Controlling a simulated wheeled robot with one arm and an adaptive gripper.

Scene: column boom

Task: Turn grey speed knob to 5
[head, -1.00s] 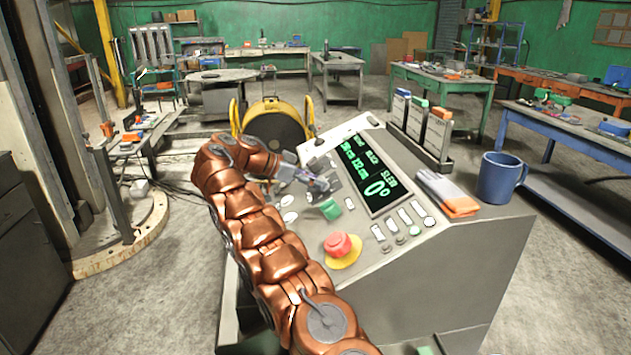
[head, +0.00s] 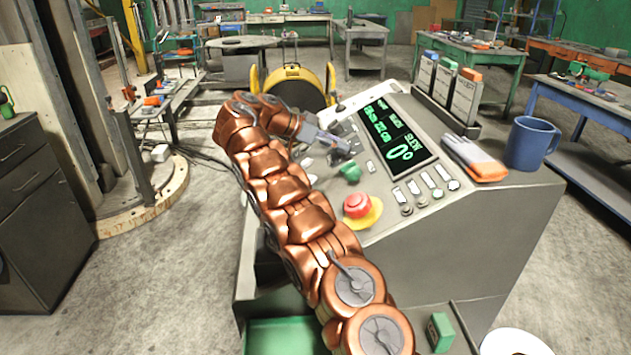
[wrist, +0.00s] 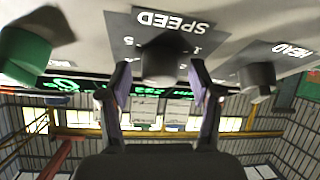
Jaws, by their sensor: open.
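The dark grey speed knob (wrist: 163,62) is in the wrist view, blurred, under the upside-down "SPEED" label (wrist: 172,22). A "5" shows on its dial plate, left of the knob. My gripper (wrist: 160,76) is open, with one finger on each side of the knob; I cannot tell whether either touches it. The knob's pointer is not readable. In the head view my gripper (head: 334,146) is low over the sloping console panel (head: 378,190), left of the display (head: 397,137). It hides the speed knob there.
A green knob (wrist: 24,48) and a grey knob by the "HEAD" label (wrist: 258,82) flank the speed knob. A red mushroom button (head: 357,205) sits nearer on the panel. Gloves (head: 472,160) and a blue mug (head: 530,143) are on the console's right top.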

